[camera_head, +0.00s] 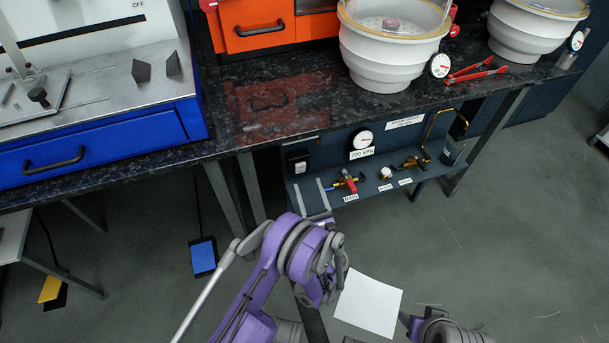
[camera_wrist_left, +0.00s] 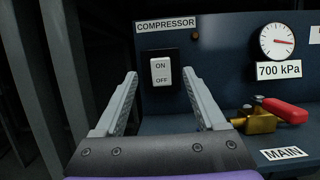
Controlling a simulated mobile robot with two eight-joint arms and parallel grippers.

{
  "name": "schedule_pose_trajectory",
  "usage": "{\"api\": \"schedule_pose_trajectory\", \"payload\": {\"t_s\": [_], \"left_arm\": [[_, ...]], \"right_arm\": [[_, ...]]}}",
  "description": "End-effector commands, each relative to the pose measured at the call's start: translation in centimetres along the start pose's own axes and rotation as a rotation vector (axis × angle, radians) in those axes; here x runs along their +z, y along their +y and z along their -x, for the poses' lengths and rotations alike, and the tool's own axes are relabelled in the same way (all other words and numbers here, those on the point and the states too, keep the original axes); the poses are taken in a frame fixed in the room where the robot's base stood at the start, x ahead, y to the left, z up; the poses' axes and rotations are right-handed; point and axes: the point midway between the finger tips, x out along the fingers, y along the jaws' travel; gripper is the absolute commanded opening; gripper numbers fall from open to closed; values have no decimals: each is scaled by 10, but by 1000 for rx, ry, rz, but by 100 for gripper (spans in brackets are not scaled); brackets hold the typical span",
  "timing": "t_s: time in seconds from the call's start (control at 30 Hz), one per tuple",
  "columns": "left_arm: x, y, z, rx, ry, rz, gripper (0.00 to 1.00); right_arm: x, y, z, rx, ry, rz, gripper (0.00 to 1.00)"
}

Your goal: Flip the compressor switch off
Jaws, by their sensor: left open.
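The compressor switch (camera_head: 299,162) is a white rocker on a black plate, on the left part of the dark blue panel under the bench. In the left wrist view the rocker (camera_wrist_left: 161,72) reads ON at the top and OFF at the bottom, below a COMPRESSOR label (camera_wrist_left: 166,26). Which way it is tilted I cannot tell. My left gripper (camera_head: 309,182) is open and empty in front of the panel. In the wrist view its two fingers (camera_wrist_left: 162,78) stand on either side of the rocker, apart from it. My right gripper (camera_head: 408,321) shows only partly at the bottom edge; its jaws are unclear.
Right of the switch are a gauge (camera_wrist_left: 277,41) marked 700 kPa and a brass valve with a red handle (camera_wrist_left: 287,110), above a MAIN label. The dark bench top (camera_head: 225,120) overhangs the panel. A bench leg (camera_head: 225,195) stands to the left.

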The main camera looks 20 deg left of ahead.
Motion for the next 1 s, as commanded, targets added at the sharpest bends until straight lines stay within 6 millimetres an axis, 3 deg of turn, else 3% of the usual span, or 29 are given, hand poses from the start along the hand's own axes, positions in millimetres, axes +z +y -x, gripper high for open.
{"api": "schedule_pose_trajectory", "payload": {"t_s": [0.13, 0.33, 1.0], "left_arm": [[0, -1, 28, -2, 1, 2, 72], [0, 0, 47, 0, 0, 1, 72], [1, 2, 44, 10, 16, 17, 72]], "right_arm": [[-1, 0, 4, 0, 0, 0, 55], [-1, 0, 6, 0, 0, 0, 55], [-1, 0, 6, 0, 1, 0, 55]]}}
